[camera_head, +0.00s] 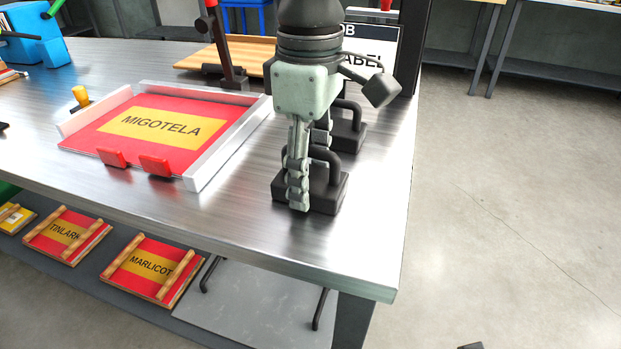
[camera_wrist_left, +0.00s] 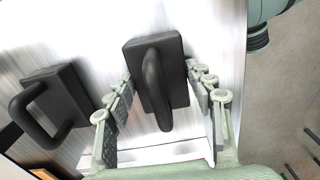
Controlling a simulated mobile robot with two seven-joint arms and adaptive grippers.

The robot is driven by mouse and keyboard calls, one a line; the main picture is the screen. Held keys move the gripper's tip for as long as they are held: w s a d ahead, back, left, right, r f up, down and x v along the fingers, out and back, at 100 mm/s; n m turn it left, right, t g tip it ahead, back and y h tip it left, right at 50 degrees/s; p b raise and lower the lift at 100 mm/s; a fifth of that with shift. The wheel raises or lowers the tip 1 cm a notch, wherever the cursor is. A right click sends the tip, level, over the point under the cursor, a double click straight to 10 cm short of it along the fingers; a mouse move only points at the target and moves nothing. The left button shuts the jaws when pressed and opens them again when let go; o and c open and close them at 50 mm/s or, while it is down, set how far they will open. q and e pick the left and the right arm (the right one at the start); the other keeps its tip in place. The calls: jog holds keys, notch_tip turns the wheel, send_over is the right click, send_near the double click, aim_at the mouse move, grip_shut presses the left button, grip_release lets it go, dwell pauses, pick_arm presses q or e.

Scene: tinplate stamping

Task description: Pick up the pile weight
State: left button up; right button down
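Two black pile weights with loop handles stand near the right end of the metal table. The nearer weight (camera_head: 327,196) is partly hidden behind my left gripper (camera_head: 303,186) in the head view. In the left wrist view this weight (camera_wrist_left: 174,52) is at the middle, its handle between the spread fingers of my left gripper (camera_wrist_left: 160,80). The fingers are open, with gaps showing beside the handle; contact with the block I cannot tell. The second weight (camera_head: 352,138) stands just behind, and at the left in the wrist view (camera_wrist_left: 62,92). My right gripper is not in view.
A red MIGOTELA sheet (camera_head: 90,135) lies in a metal-edged fixture (camera_head: 225,145) left of the weights. A wooden board (camera_head: 195,60) and a label sign (camera_head: 372,62) are behind. Red panels (camera_head: 150,268) lie on the lower shelf. The table's right edge is close to the weights.

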pick_arm(q)
grip_shut()
jog(key=shift+w+r, duration=0.1)
jog(key=shift+r, duration=0.1)
